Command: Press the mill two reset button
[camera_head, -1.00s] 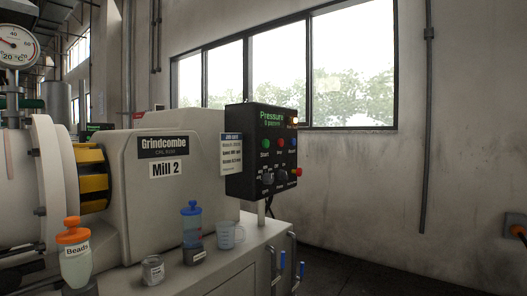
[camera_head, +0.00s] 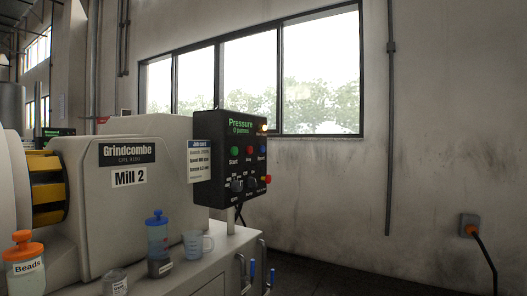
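The Mill 2 machine (camera_head: 128,215) stands at the left, with a grey housing labelled Grindcombe. Its black control box (camera_head: 215,165) is on a post at the housing's right end. The box has a green screen (camera_head: 240,125) headed Pressure and a lit amber lamp (camera_head: 262,128). Below are a green button (camera_head: 234,151), a red button (camera_head: 249,150) and a blue button (camera_head: 262,151), the blue one's label too small to read surely. Lower down are dark knobs (camera_head: 237,185) and a red button on the box's right side (camera_head: 267,179). My gripper is not in view.
On the bench stand an orange-capped Beads bottle (camera_head: 25,268), a blue-topped bottle (camera_head: 157,236), a measuring jug (camera_head: 194,244) and a small jar (camera_head: 115,283). A job card (camera_head: 199,161) hangs left of the box. A wall socket with cable (camera_head: 469,228) is at right; the floor between is clear.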

